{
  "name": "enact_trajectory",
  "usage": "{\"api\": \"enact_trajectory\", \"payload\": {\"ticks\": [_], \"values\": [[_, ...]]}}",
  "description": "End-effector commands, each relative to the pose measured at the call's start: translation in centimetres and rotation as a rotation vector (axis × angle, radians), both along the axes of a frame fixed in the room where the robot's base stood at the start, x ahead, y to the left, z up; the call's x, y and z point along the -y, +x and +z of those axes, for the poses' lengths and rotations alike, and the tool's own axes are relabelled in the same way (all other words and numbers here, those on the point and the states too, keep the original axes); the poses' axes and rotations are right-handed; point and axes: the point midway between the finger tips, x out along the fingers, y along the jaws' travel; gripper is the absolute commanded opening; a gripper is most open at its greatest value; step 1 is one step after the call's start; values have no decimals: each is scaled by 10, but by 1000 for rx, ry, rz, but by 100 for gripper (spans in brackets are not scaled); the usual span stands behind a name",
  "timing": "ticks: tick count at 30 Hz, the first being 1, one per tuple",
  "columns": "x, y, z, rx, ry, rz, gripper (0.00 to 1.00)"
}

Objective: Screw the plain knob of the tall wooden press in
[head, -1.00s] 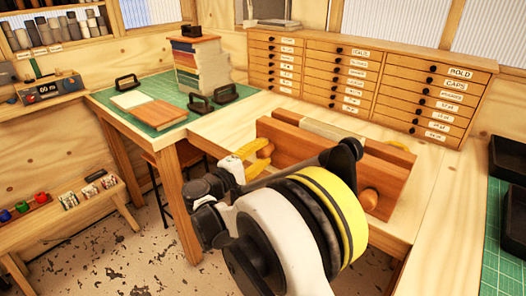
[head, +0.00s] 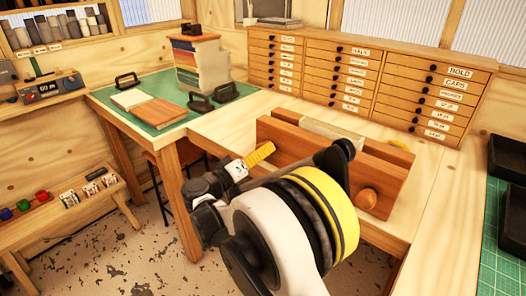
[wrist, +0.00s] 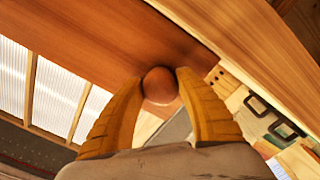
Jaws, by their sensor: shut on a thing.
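The tall wooden press (head: 300,160) stands on the bench in the head view, its two reddish boards around a pale block (head: 332,135). My gripper (head: 270,149) is at the left end of its front board. In the wrist view, the yellow fingers of my gripper (wrist: 160,84) are shut on a plain round wooden knob (wrist: 161,88), one on each side. The knob sits close to the board (wrist: 90,40); any gap is unclear. In the head view this knob is hidden behind the fingers. A second round knob (head: 368,198) shows at the front board's right end.
A drawer cabinet (head: 362,80) stands behind the press. A green mat (head: 150,128) with a book (head: 155,113) and several black-handled things lies to the left. Black trays (head: 505,155) stand at the right. Bare bench shows between press and mat.

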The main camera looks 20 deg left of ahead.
Motion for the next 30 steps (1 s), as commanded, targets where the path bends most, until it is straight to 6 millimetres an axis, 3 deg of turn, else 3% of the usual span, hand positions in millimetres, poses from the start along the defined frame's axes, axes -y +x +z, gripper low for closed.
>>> {"api": "enact_trajectory", "payload": {"ticks": [15,30], "values": [[-1,0,-1,176,430,-1,10],[-2,0,-2,263,642,-2,10]]}}
